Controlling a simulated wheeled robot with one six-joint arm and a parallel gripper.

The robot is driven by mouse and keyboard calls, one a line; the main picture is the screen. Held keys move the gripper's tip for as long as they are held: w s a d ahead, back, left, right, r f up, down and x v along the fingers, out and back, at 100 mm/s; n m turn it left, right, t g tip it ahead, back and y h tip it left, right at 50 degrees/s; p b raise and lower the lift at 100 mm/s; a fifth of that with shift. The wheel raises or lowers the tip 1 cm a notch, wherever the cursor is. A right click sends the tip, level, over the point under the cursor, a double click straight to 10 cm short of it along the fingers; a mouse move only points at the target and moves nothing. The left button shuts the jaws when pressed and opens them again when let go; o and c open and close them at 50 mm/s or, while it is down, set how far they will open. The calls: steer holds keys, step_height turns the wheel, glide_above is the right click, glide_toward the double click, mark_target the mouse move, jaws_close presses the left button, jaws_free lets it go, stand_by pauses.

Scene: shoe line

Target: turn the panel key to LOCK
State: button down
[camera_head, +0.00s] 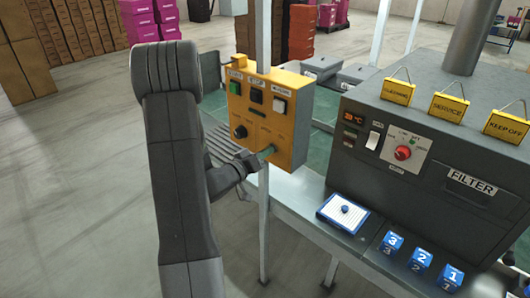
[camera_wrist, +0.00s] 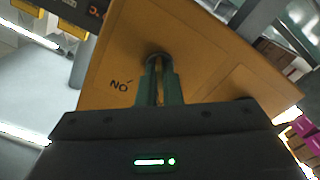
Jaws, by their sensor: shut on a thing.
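The orange-yellow control panel box (camera_head: 283,127) stands on a post beside the conveyor. Its face carries a green, a black and a white button, a black knob (camera_head: 240,131) and, lower right, the key switch. My gripper (camera_head: 267,152) reaches the key switch from the left. In the wrist view my gripper (camera_wrist: 160,75) has its green fingers closed on the key (camera_wrist: 159,88), a thin strip between them, at a dark round lock in the panel (camera_wrist: 205,65). Letters like "NO" show left of it. The fingers hide most of the key, so its angle is unclear.
A dark grey machine (camera_head: 430,140) with a red knob (camera_head: 402,153) and yellow hanging signs stands at the right. A notepad (camera_head: 344,212) and blue numbered blocks (camera_head: 421,259) lie on its front ledge. Grey bins (camera_head: 322,66) stand behind the panel. Open floor lies left.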

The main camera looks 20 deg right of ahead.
stand_by(0.3)
steer(key=c, duration=1.6)
jaws_free()
steer(key=b+v, duration=0.3)
steer(key=v, duration=1.1)
steer(key=shift+d, duration=0.15)
steer(key=p+x, duration=0.3)
steer(key=x, duration=1)
steer(key=shift+w+d, duration=0.2)
steer(key=shift+d, duration=0.1)
